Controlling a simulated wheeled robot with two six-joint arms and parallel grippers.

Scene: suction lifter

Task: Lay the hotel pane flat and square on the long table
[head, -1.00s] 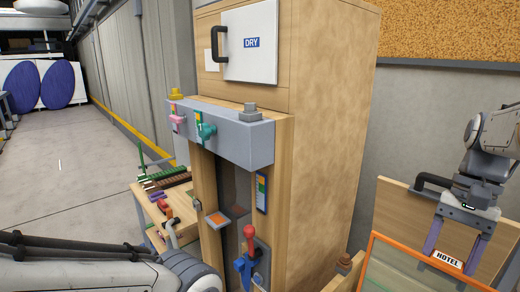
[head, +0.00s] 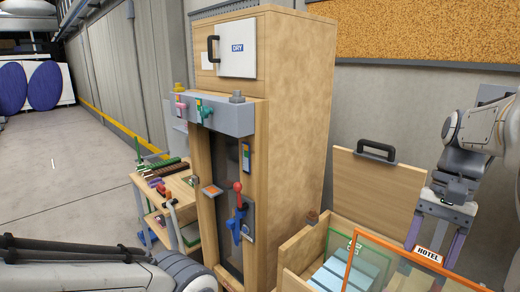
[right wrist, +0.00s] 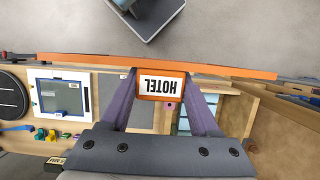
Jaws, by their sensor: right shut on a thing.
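The hotel pane is a clear sheet with an orange frame (head: 352,262) and a white HOTEL label on its top edge. It stands upright in the head view's lower right. My right gripper (head: 433,245) is shut on the pane's edge, with a finger on each side of the label. The right wrist view shows the orange edge (right wrist: 235,72) running across the picture, with the label between the fingers of the gripper (right wrist: 160,82). The pane's lower part is cut off in the head view. My left arm shows at bottom left, but its gripper is out of view. I cannot identify the long table.
A wooden box (head: 293,252) holding a green-framed pane (head: 336,243) stands behind the hotel pane, with a handled wooden board (head: 375,187) at its back. A tall wooden cabinet (head: 300,110) marked DRY stands in the middle. Open floor (head: 60,180) lies at left.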

